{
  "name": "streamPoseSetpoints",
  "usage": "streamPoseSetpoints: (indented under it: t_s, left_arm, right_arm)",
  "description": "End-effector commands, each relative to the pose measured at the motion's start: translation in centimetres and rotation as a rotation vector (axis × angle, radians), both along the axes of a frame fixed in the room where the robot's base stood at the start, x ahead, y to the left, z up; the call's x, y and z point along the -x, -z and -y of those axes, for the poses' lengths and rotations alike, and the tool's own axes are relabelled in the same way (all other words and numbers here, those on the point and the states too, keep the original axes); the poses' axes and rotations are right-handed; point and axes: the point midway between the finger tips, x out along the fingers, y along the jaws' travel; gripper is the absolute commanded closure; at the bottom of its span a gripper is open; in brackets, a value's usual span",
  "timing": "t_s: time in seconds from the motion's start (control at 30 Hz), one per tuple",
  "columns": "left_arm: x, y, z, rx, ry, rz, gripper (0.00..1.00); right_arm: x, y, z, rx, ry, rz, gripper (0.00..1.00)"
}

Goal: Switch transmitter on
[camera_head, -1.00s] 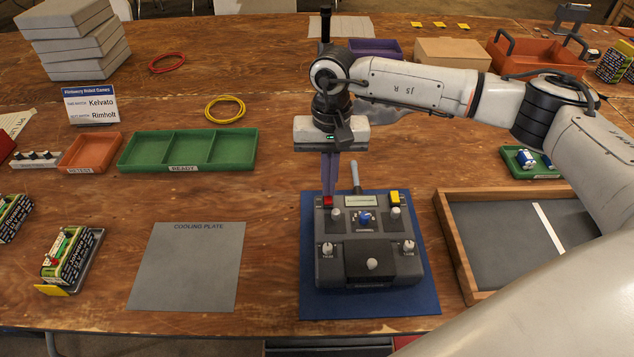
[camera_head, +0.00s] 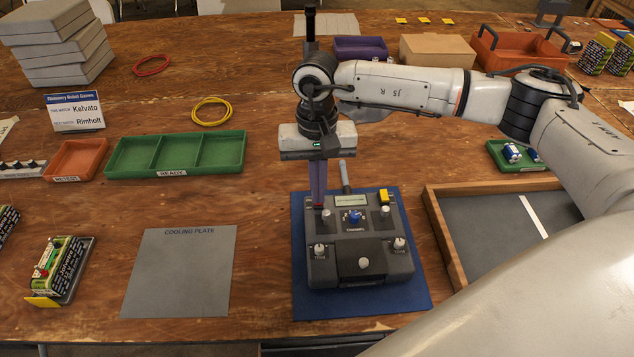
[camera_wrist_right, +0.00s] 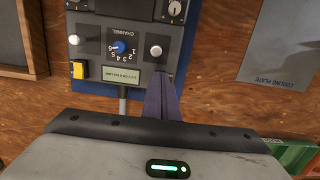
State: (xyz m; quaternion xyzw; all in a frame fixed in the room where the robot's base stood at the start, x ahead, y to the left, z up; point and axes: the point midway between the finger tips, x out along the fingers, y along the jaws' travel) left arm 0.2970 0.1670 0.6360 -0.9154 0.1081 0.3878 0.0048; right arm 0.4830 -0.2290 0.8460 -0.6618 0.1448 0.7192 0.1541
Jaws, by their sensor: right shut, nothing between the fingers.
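The dark grey transmitter (camera_head: 337,270) rests on a blue mat (camera_head: 419,292), with its knobs, blue channel dial (camera_head: 353,216), small display (camera_head: 350,200) and yellow switch (camera_head: 384,196) facing up. The dial, display and yellow switch also show in the right wrist view. My right gripper (camera_head: 318,205) points down, shut and empty, with its fingertips at the transmitter's far left corner. It also shows in the right wrist view (camera_wrist_right: 165,83). The red button in that corner is hidden or nearly hidden by the fingertips; I cannot tell whether it is pressed. My left gripper is not in view.
A grey cooling plate (camera_head: 180,275) lies left of the mat. A wooden-framed tray (camera_head: 447,238) stands to the right. A green divided tray (camera_head: 176,172) and an orange bin (camera_head: 76,160) are further back left. A battery pack (camera_head: 62,270) lies at the front left.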

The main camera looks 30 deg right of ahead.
Motion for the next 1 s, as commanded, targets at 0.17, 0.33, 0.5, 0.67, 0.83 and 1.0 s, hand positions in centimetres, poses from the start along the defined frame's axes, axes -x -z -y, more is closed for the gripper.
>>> streamPoseSetpoints:
  t_s: [0.17,0.33,0.5,0.67,0.83,1.0]
  left_arm:
    - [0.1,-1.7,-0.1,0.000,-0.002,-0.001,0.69]
    - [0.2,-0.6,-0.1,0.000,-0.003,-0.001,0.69]
    - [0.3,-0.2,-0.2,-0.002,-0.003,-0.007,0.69]
    - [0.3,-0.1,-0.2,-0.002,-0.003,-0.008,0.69]
    - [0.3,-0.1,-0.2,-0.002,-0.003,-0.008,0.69]
    - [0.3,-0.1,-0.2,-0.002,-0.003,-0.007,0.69]
  right_arm:
    - [-0.8,-4.6,0.4,0.000,0.009,0.027,1.00]
    - [-1.1,-8.4,0.5,0.000,0.009,0.032,1.00]
    - [-1.3,-11.6,0.6,0.000,0.010,0.032,1.00]
    - [-1.4,-13.3,0.7,0.001,0.012,0.031,1.00]
    - [-1.3,-13.8,0.7,0.001,0.012,0.028,1.00]
    - [-1.4,-13.8,0.7,0.000,0.012,0.030,1.00]
